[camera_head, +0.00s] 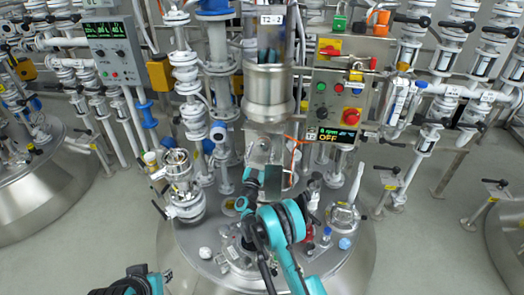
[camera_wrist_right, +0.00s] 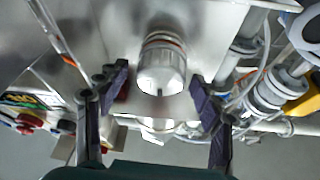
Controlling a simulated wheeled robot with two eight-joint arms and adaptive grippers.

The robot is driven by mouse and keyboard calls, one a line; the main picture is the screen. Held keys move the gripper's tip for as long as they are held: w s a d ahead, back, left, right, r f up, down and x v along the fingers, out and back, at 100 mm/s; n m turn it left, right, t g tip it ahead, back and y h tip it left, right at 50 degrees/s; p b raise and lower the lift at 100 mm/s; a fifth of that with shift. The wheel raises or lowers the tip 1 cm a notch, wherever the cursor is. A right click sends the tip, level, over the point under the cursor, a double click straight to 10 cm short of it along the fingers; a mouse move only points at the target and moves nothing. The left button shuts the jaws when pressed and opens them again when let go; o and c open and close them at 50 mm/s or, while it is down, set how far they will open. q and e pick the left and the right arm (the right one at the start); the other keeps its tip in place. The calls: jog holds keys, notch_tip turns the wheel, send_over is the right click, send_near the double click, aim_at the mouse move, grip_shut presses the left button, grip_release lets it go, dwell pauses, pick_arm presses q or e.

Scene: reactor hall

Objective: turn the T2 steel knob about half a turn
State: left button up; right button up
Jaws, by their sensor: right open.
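The steel knob (camera_wrist_right: 162,68) shows in the right wrist view as a short, shiny cylinder with a reddish ring near its base, on a flat steel panel (camera_wrist_right: 205,22). My right gripper (camera_wrist_right: 160,88) is open, with one dark finger on each side of the knob and a visible gap on both sides. In the head view my right gripper (camera_head: 262,180) is at the steel housing below the T2-2 column (camera_head: 270,85); I cannot make out the knob there.
A control box (camera_head: 338,95) with buttons, a red knob and an "OFF" display is right of the column. An orange cable (camera_head: 297,142) runs close by. Pipes and valves crowd both sides. The vessel lid (camera_head: 195,240) below carries several fittings.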

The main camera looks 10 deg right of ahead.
jog(key=shift+w+d+r, duration=0.25)
jog(key=shift+w+r, duration=0.05)
jog(key=shift+w, duration=0.2)
jog(key=shift+c, duration=0.3)
jog(key=c, duration=1)
jog(key=shift+o, duration=0.2)
jog(key=shift+m, duration=0.5)
